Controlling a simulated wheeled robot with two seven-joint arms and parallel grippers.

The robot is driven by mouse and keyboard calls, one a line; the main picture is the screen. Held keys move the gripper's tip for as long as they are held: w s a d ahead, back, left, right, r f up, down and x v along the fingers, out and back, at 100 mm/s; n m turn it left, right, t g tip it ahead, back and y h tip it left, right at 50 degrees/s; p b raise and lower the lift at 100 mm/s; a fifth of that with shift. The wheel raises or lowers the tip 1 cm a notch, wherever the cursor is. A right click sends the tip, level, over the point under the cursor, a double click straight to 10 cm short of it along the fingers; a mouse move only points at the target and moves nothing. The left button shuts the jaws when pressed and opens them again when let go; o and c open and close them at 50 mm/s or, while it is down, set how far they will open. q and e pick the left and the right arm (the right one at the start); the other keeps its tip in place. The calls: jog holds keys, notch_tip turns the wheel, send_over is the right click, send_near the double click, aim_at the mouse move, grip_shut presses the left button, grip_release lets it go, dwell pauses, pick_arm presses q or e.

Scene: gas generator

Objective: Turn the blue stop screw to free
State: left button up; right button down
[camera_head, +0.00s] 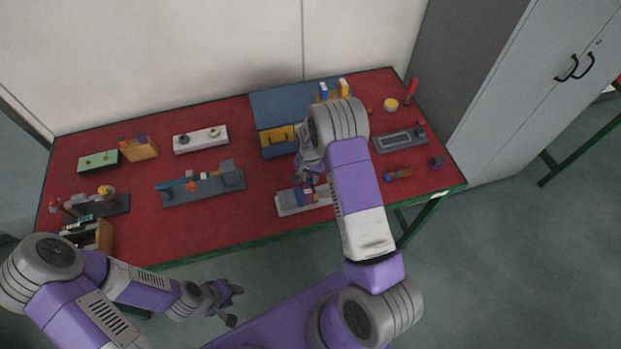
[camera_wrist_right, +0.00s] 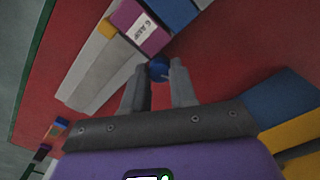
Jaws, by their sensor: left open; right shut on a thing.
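The blue stop screw (camera_wrist_right: 158,69) shows as a small round blue knob in the right wrist view, at the end of a purple block (camera_wrist_right: 140,28) with a white label. My right gripper (camera_wrist_right: 159,80) is shut on the knob, one fingertip on each side. Its rotation cannot be told. The block sits on a light grey base (camera_wrist_right: 98,72), which the head view also shows (camera_head: 290,203), partly behind my right arm. My right gripper (camera_head: 309,178) is mostly hidden there. My left gripper (camera_head: 233,303) is open and empty, in front of the table.
The red table (camera_head: 250,218) carries several other fixtures. A blue and yellow case (camera_head: 290,100) stands behind my right gripper. A long grey fixture (camera_head: 205,188) lies to the left, and a grey tray (camera_head: 400,138) to the right. Grey cabinets (camera_head: 530,80) stand beyond the right edge.

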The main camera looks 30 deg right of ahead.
aim_at(310, 179)
jog(key=n+b, duration=0.2)
jog(key=n, duration=0.2)
jog(key=shift+n, duration=0.3)
jog(key=shift+n+b, duration=0.8)
jog(key=shift+n, duration=0.8)
jog(key=c, duration=0.9)
grip_release()
jog(key=shift+r, duration=0.1)
notch_tip(310, 179, up, 8)
jog(key=shift+f, duration=0.25)
